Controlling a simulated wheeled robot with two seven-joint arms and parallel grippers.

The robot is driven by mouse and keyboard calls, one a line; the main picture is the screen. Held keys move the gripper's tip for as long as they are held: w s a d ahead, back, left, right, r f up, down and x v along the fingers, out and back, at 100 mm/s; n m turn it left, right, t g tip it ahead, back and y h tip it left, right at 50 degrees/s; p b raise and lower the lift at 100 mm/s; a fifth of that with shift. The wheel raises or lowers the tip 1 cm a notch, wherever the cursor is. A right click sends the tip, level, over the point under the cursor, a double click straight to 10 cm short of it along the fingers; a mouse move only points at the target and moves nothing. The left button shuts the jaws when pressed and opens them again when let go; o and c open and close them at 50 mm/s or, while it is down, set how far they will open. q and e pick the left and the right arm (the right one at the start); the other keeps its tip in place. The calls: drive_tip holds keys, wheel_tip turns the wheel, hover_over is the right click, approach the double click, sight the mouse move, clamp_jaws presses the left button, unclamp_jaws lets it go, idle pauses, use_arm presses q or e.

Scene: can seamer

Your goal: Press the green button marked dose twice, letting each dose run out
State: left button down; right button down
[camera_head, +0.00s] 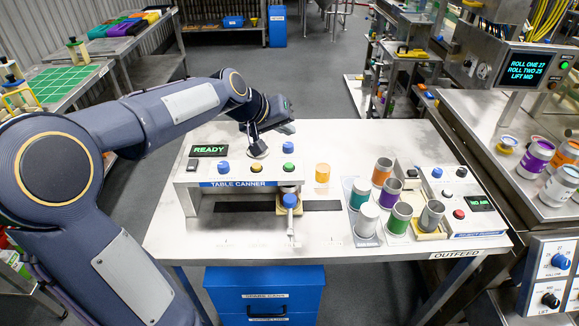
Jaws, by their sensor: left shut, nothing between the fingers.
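The table canner (236,184) stands on the white table, with a lit display reading READY (210,150). On its top are a green button (288,166), a blue knob (223,168), another blue knob (288,147) and a yellow button (257,170). The button's label is too small to read. My left arm reaches in from the left. My left gripper (255,146) points down over the back of the canner top, shut and empty, left of and behind the green button, apart from it. Its tips are small and hard to make out. My right gripper is not in view.
A blue-handled part (290,202) stands at the canner's front. A blue drawer box (265,292) is below the table. The table's back right is clear.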

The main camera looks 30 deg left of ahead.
sight(286, 167)
use_arm(q)
wheel_tip(286, 167, down, 8)
drive_tip(key=b, duration=0.6)
drive_tip(key=shift+r, duration=0.1)
idle(1.6)
drive_tip(key=shift+f+b, duration=0.4)
drive_tip(key=shift+b, duration=0.1)
drive_tip(key=shift+f+b, duration=0.45)
idle(0.4)
drive_tip(key=shift+r, duration=0.1)
drive_tip(key=shift+r+p, duration=0.7)
drive_tip(key=shift+r, duration=0.05)
wheel_tip(286, 167, up, 5)
drive_tip(key=p, duration=0.4)
drive_tip(key=shift+r, duration=0.1)
